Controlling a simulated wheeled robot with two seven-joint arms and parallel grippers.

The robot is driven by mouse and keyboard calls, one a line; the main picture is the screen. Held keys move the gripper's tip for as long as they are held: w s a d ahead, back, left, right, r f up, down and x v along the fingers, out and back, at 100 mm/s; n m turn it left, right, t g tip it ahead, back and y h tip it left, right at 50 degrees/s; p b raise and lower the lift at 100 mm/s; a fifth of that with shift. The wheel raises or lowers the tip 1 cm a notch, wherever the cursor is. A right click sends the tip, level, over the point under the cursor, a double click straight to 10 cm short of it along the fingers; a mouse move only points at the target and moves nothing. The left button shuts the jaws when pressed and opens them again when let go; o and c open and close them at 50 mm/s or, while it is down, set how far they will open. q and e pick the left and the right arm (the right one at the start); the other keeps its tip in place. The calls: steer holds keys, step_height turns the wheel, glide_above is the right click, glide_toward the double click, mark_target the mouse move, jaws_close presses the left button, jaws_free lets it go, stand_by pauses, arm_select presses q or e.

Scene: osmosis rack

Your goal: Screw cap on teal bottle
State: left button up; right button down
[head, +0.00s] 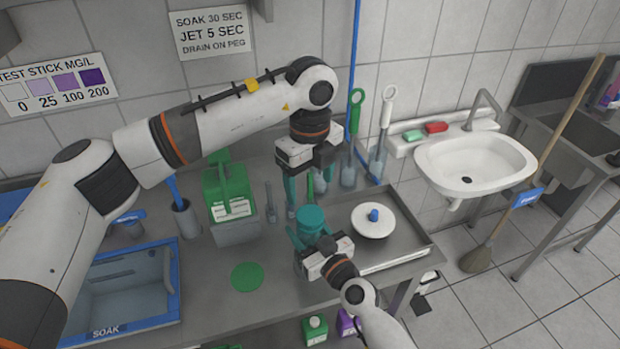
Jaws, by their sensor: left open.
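The teal bottle (311,220) stands upright near the tray's left end, its round teal top facing up. My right gripper (318,237) reaches it from the front, with teal fingers around its body; it appears shut on the bottle. My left gripper (309,186) points down above and just behind the bottle, open, its teal fingers apart. A thin green thing shows between those fingers; I cannot tell whether it is held or behind. I cannot make out a separate cap, or whether one sits on the bottle.
A white disc with a blue knob (373,216) lies on the metal tray (405,228) to the right. A green jug (228,190), a green mat (247,276) and the blue-rimmed SOAK basin (120,283) are left. Brushes (380,135) stand behind; a white sink (475,160) is right.

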mark_target(310, 214)
arm_select(q)
steer(key=shift+f, duration=4)
